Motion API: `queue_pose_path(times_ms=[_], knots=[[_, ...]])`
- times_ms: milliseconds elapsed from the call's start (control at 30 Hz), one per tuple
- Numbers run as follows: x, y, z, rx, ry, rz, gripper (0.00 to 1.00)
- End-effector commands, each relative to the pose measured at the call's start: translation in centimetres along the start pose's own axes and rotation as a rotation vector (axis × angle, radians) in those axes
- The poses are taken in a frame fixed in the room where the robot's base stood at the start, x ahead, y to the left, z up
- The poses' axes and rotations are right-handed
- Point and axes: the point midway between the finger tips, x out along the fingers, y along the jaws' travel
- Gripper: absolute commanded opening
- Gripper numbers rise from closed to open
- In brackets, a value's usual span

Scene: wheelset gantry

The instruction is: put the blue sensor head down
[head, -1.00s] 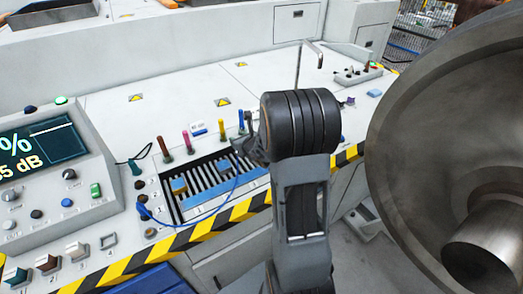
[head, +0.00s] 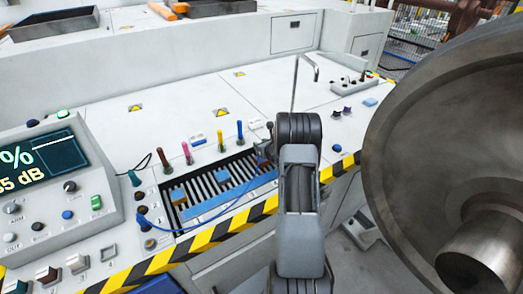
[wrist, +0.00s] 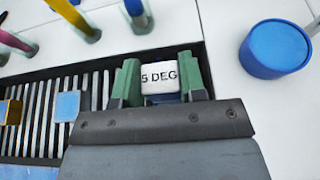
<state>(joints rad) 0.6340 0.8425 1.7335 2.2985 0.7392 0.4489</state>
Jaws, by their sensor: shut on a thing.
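My gripper (wrist: 160,85) is shut on the sensor head (wrist: 160,80), which shows a white face marked "5 DEG" with a strip of blue below it. The green fingers stand on both sides of it. They are over the back edge of a slotted tray (wrist: 98,85); whether the head touches the tray cannot be told. In the head view my gripper (head: 264,150) is at the tray's right end, partly behind my arm, and the sensor head is not clear there. A blue cable (head: 195,222) runs from the console towards the gripper.
Blue pieces lie in the slotted tray, one of them a blue square (wrist: 67,105). Coloured upright pegs (head: 220,135) stand behind it. A blue cylinder (wrist: 277,48) stands to the right in the wrist view. A large metal wheel (head: 425,150) fills the right side.

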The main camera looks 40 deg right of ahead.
Motion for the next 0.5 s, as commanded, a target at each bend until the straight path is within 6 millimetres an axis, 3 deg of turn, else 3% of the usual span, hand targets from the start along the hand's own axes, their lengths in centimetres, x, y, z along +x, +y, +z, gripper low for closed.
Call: queue_pose_path(times_ms=[300,500], knots=[[1.5,-0.5,-2.8,0.001,0.001,0.001,0.12],[1.7,-0.5,-3.3,0.000,-0.001,0.000,0.12]])
